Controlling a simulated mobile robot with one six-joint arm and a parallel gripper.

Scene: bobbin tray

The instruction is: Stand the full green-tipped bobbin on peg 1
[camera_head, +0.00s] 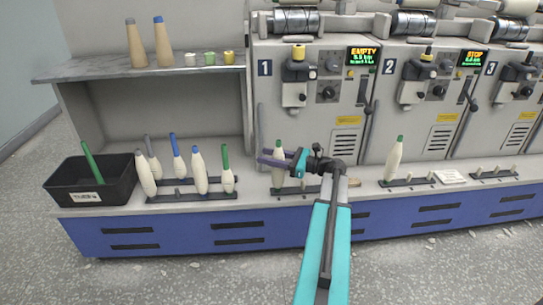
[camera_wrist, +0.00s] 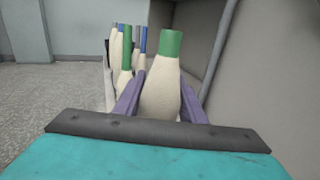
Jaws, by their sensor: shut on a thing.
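A full green-tipped bobbin (camera_head: 279,176) with cream yarn stands upright between the purple fingers of my gripper (camera_head: 269,158). It is at the left end of the dark peg strip (camera_head: 300,189) below the machine unit marked 1. In the wrist view the same bobbin (camera_wrist: 163,90) fills the space between the fingers of my gripper (camera_wrist: 160,100), which is shut on it. The bobbin's foot looks at or just above the strip; I cannot tell whether it is down on a peg. Its lower part is hidden in the wrist view.
A dark peg tray (camera_head: 190,196) to the left holds several bobbins with green, blue and grey tips. A black bin (camera_head: 112,185) with a green tube stands farther left. Another green-tipped bobbin (camera_head: 394,162) stands below unit 2. The machine front rises close behind my gripper.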

